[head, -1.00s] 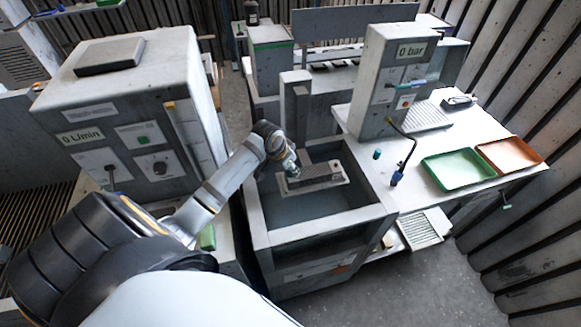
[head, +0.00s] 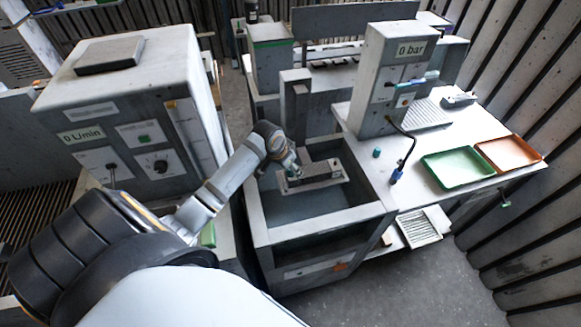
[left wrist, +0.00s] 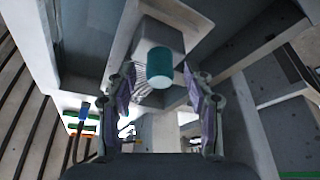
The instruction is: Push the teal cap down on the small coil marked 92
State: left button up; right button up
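A grey block (head: 322,170) lies on a pale plate (head: 338,183) inside the open basin. In the left wrist view, a teal cap (left wrist: 159,70) with a pale end face stands out in front of the grey block (left wrist: 160,32). My left gripper (left wrist: 160,98) is open, with one finger on each side of the cap and visible gaps to both. In the head view, my left gripper (head: 292,172) is at the left end of the block. The mark 92 is not legible in either view. My right gripper is not in view.
The basin's walls (head: 325,226) surround the block. To the right, a worktop holds a small teal piece (head: 376,153), a dark hose with a blue end (head: 397,176), a green tray (head: 458,168) and an orange tray (head: 508,153). A flow cabinet (head: 130,110) stands left.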

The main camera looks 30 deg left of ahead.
pick_arm(q)
jog(key=shift+r, duration=0.1)
jog(key=shift+s+a+r, duration=0.1)
jog(key=shift+r, duration=0.2)
jog(key=v, duration=1.1)
jog(key=shift+s+r, duration=0.1)
